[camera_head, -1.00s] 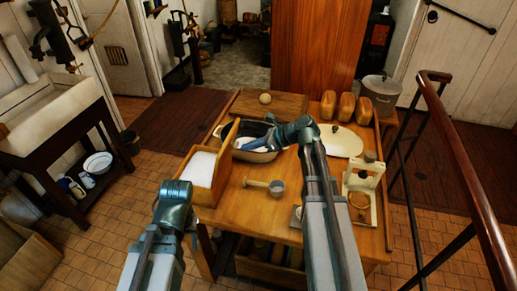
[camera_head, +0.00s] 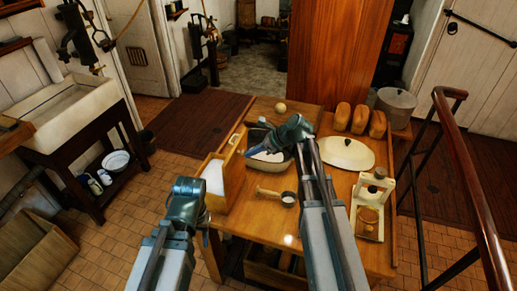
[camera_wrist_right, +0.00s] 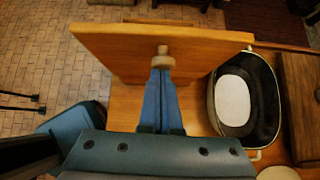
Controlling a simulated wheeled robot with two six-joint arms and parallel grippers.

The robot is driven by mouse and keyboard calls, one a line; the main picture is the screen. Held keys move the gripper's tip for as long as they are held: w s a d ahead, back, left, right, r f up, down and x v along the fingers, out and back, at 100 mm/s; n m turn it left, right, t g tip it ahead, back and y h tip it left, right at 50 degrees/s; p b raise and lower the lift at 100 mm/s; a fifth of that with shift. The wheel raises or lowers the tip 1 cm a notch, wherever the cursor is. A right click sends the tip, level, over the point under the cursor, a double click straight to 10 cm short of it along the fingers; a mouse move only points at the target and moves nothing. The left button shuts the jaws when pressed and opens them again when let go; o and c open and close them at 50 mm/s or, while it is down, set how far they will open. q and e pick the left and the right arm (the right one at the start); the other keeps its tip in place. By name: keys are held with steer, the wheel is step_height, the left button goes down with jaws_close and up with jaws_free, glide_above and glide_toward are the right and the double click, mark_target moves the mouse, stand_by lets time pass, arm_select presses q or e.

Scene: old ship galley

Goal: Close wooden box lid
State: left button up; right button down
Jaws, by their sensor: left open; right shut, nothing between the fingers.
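The wooden box (camera_head: 216,205) stands at the left edge of the table, with pale white contents showing. Its lid (camera_head: 232,168) is open and stands up along the right side of the box. In the right wrist view the lid (camera_wrist_right: 120,48) has a round wooden knob (camera_wrist_right: 163,60). My right gripper (camera_head: 250,153) is shut and empty beside the lid. Its fingertips (camera_wrist_right: 162,72) are at the knob; whether they touch it I cannot tell. My left gripper (camera_head: 170,217) is open, in front of the box and clear of it.
A dark oval pot (camera_head: 266,175) with a pale inside stands right of the lid, under my right wrist. A scoop (camera_head: 275,195), a white pot lid (camera_head: 347,153), loaves (camera_head: 359,118) and a wooden stand (camera_head: 370,208) occupy the table. A railing (camera_head: 466,160) runs along the right.

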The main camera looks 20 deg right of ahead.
mark_target(235, 145)
steer(key=w+a+h+p, duration=0.1)
steer(key=w+a+r+g+h+p, duration=0.1)
steer(key=a+p, duration=0.1)
steer(key=w+a+r+g+h+p, duration=0.1)
steer(key=a, duration=0.1)
steer(key=shift+w+r+p, duration=0.1)
steer(key=shift+w+p, duration=0.2)
steer(key=shift+p, duration=0.05)
arm_select(q)
step_height(235, 145, up, 7)
step_height(235, 145, down, 10)
steer(key=b, duration=0.9)
steer(key=shift+f+b, duration=0.2)
steer(key=shift+b, duration=0.2)
arm_select(e)
steer(key=w+a+f+g+h, duration=0.1)
steer(key=w+a+f, duration=0.2)
steer(key=a+f, duration=0.1)
steer(key=w+a+f+g+h, duration=0.1)
steer(key=w+a+f+h, duration=0.1)
steer(key=w+a+f, duration=0.1)
steer(key=w+a+f+g+h, duration=0.1)
steer(key=w+a+f+h, duration=0.1)
steer(key=a+f, duration=0.3)
steer(key=shift+w+a, duration=0.25)
steer(key=shift+a, duration=0.4)
steer(key=shift+w+a, duration=0.25)
steer(key=shift+a, duration=0.4)
